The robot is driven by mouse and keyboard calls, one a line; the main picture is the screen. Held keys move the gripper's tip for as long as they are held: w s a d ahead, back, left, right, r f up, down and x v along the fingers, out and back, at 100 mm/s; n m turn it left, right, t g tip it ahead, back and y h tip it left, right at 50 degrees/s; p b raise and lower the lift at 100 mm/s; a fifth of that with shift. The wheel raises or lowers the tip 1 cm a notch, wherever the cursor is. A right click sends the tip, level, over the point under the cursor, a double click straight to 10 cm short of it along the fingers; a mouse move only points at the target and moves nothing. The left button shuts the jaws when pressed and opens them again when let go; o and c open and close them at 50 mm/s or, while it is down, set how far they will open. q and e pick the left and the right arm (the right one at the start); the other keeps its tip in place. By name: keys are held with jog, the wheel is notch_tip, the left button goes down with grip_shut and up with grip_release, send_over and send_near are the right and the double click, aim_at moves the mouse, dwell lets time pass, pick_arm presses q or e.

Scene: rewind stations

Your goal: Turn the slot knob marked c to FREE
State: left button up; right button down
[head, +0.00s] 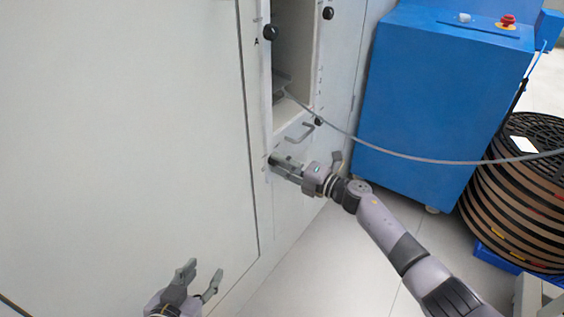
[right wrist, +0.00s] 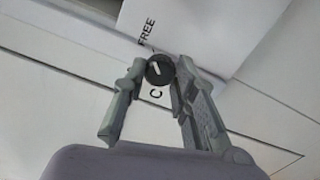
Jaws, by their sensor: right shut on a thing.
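The black slot knob marked C (right wrist: 160,70) has a white pointer line and sits on a pale panel in the right wrist view. The letter C is printed beside it on the gripper's side, and the word FREE (right wrist: 147,31) on the far side. My right gripper (right wrist: 159,76) is shut on the knob, one finger on each side. In the head view my right gripper (head: 274,162) is at the panel's lower edge and largely hides the knob. My left gripper (head: 202,274) is open and empty in front of the large pale panel.
A black knob marked A (head: 271,32) and other black knobs (head: 328,13) sit higher on the pale cabinet. A grey handle (head: 300,132) is just above my right gripper. A grey cable (head: 400,154) runs right past a blue cabinet (head: 440,90) towards stacked reels (head: 525,200).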

dwell(0.3)
jog(key=c, duration=1.3)
grip_release()
jog(key=v, duration=0.7)
jog(key=shift+d, duration=0.25)
jog(key=shift+s+a, duration=0.1)
jog(key=shift+s, duration=0.05)
